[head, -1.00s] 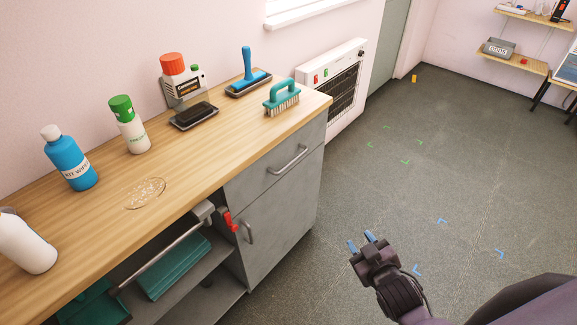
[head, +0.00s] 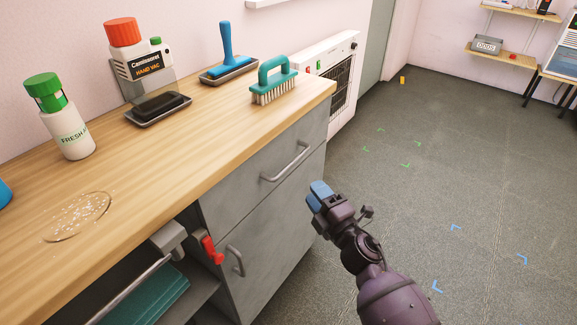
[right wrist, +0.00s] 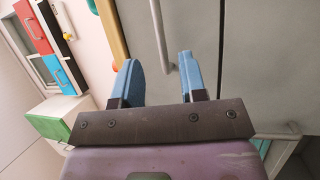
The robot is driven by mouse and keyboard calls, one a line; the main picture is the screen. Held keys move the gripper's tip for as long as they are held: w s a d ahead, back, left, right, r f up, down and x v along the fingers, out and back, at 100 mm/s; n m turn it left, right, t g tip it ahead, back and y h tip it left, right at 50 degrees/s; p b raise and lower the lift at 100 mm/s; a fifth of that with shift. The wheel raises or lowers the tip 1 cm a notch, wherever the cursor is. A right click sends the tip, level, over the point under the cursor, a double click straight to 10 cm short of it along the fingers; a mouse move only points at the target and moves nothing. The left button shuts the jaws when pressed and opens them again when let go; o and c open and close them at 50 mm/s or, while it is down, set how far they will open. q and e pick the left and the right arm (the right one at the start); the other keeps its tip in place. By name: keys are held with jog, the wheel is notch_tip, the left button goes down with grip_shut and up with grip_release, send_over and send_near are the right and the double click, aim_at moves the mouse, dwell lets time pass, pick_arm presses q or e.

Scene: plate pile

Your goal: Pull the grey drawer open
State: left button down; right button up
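The grey drawer (head: 248,172) is the upper front of the grey cabinet under the wooden worktop, and it looks closed. Its metal bar handle (head: 287,161) is free. My right gripper (head: 319,194), with blue fingers, is just right of the handle and slightly lower in the head view, apart from it. In the right wrist view the two fingers (right wrist: 158,72) are spread and empty. The bar handle (right wrist: 161,38) appears beyond them, in line with the space between the fingertips. My left gripper is not in view.
Below the drawer is a cabinet door with its own handle (head: 235,260) and a red catch (head: 212,250) beside it. A teal brush (head: 275,80), a hand vac bottle (head: 140,60) and a green-capped bottle (head: 65,120) stand on the worktop (head: 150,170). The floor at right is clear.

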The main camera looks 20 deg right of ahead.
aim_at(293, 161)
jog(key=x, duration=1)
jog(key=shift+w+r, duration=0.2)
jog(key=shift+w, duration=0.2)
grip_shut()
